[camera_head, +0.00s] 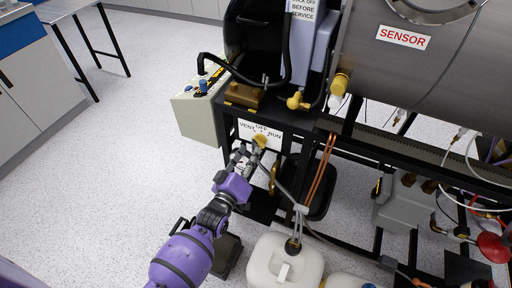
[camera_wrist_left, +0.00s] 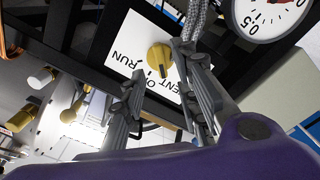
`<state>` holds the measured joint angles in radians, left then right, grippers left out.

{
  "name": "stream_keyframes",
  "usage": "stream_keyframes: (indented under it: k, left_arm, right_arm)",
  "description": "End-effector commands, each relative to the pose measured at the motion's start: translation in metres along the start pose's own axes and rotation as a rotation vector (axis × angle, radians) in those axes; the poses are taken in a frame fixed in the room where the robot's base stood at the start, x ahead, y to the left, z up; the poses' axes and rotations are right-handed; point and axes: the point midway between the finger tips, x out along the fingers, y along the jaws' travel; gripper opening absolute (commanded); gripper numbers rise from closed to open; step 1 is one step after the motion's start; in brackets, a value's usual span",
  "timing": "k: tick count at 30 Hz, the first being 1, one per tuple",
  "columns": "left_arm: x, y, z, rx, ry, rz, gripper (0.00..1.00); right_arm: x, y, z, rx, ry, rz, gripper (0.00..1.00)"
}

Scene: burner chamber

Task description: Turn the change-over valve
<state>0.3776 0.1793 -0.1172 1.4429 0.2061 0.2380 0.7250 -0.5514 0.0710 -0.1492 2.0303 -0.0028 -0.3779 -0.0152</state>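The change-over valve shows as a yellow knob (camera_head: 260,141) on a white plate (camera_head: 272,133) marked VENT, OFF and RUN, on the front of the black frame. My left gripper (camera_head: 246,154) is close in front of the plate, just below and left of the knob. In the left wrist view the knob (camera_wrist_left: 158,57) lies beyond the fingertips, in line with the gap between the spread fingers (camera_wrist_left: 160,68). A dark pointer mark shows on the knob. The gripper is open and empty; I cannot tell whether a finger touches the knob. My right gripper is not in view.
A dial gauge (camera_wrist_left: 268,12) and a braided hose (camera_wrist_left: 200,18) are close to the fingers in the left wrist view. Orange tubes (camera_head: 320,170) hang right of the plate. A white canister (camera_head: 270,264) stands below. The floor (camera_head: 110,150) at left is clear.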

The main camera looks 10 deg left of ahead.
Motion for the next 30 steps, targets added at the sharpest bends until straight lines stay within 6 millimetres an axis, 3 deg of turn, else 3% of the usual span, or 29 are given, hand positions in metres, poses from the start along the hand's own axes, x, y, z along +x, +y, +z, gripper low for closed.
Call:
stream_keyframes:
  k: [3, 9, 18, 25, 30]
  left_arm:
    - [0.021, 0.001, 0.000, 0.001, 0.000, 0.001, 0.29]
    - [0.040, -0.001, 0.000, 0.003, -0.001, -0.001, 0.29]
    - [0.043, -0.001, 0.001, 0.003, -0.002, -0.002, 0.29]
    - [0.043, -0.001, 0.001, 0.003, -0.002, -0.002, 0.01]
    - [0.043, -0.001, 0.001, 0.003, -0.002, -0.002, 0.00]
  right_arm:
    - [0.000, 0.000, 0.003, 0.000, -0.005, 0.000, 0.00]
    - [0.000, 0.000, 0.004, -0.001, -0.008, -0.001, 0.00]
    - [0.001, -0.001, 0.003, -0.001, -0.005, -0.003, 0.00]
    - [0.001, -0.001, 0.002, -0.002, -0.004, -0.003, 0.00]
    - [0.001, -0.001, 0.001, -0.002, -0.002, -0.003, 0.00]
